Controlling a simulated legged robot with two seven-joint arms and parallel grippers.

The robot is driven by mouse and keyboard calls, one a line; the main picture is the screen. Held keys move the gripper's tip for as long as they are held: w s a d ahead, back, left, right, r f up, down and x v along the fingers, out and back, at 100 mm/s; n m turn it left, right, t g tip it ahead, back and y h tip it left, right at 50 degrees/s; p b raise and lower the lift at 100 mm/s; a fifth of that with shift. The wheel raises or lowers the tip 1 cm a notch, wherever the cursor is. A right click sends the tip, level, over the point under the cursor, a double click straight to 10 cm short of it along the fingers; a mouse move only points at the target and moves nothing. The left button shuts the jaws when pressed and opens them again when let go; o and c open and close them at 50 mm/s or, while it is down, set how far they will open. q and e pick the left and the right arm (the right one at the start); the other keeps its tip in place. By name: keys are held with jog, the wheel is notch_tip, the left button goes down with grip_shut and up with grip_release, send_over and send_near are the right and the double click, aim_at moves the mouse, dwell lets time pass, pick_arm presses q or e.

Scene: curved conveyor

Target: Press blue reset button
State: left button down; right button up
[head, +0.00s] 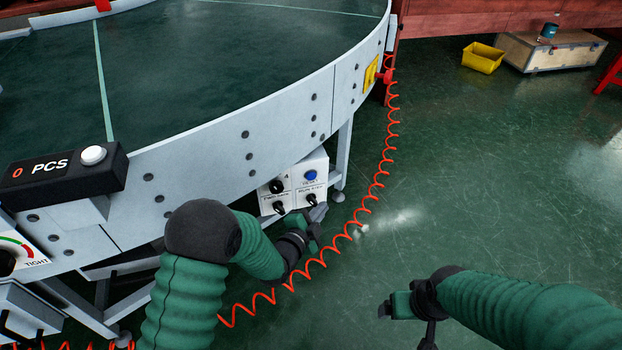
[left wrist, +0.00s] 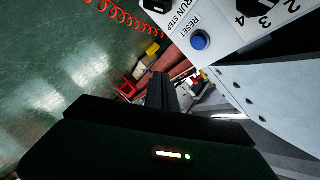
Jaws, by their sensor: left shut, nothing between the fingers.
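The blue reset button (head: 311,175) is on a white control panel (head: 297,188) fixed under the conveyor's curved side. In the left wrist view the round blue button (left wrist: 199,41) stands out from the panel beside the word RESET. My left gripper (head: 318,213) is at the panel's lower right corner, below the button. In the left wrist view its shut fingers (left wrist: 161,88) are apart from the button, with nothing between them. My right gripper (head: 386,309) is over the floor at the lower right, away from the panel; its finger opening is not clear.
Black knobs (head: 278,187) sit beside and below the button. A coiled red cable (head: 372,190) hangs just right of the panel. A white button (head: 93,155) tops the PCS counter at left.

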aim_at(311, 176)
pick_arm(q)
jog(key=w+a+b, duration=0.2)
jog(key=w, duration=0.6)
jog(key=shift+w+a, duration=0.15)
dwell(1.9)
jog(key=shift+w+a, duration=0.1)
jog(key=shift+w, duration=0.3)
jog(key=shift+w+a, duration=0.2)
jog(key=shift+w, duration=0.2)
dwell(0.4)
jog(key=shift+s, duration=0.1)
jog(key=shift+s+d, duration=0.3)
jog(key=shift+s, duration=0.4)
